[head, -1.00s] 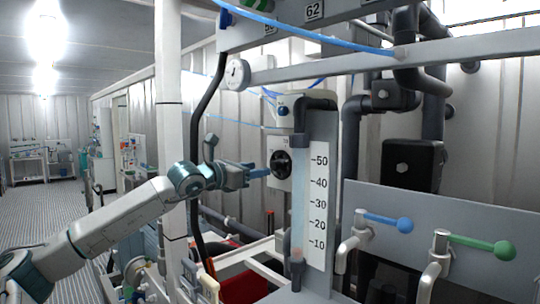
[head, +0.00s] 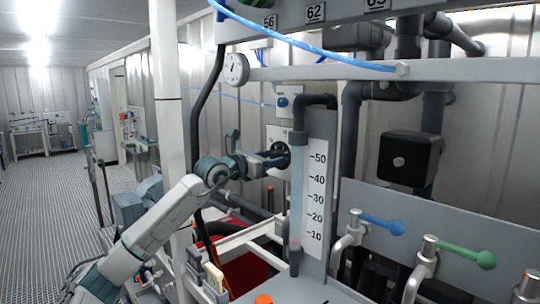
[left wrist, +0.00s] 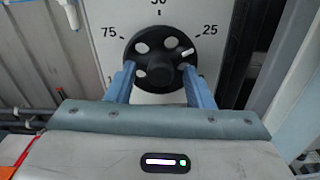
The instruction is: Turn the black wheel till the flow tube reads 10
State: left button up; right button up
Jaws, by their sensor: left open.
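The black wheel (left wrist: 160,57) sits on a white dial plate (left wrist: 108,60) marked 75 and 25, with its white mark at the upper right, toward 25. My left gripper (left wrist: 157,70) is open, its blue fingers at the lower left and lower right of the wheel's rim; I cannot tell if they touch it. In the head view the left gripper (head: 276,158) reaches the wheel (head: 281,150) from the left and partly covers it. The clear flow tube (head: 297,190) stands upright beside a 10 to 50 scale (head: 316,200). A faint orange-pink patch shows near its bottom, around or below 10.
A blue-handled valve (head: 383,224) and a green-handled valve (head: 468,251) are at the lower right. A round gauge (head: 236,69) and a grey beam (head: 330,72) are above the arm. A white post (head: 166,120) stands left of the wheel.

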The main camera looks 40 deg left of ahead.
pick_arm(q)
jog(key=c, duration=1)
jog(key=shift+n+b, duration=2.8)
jog(key=shift+b, duration=0.5)
jog(key=o, duration=1)
jog(key=shift+s, duration=0.1)
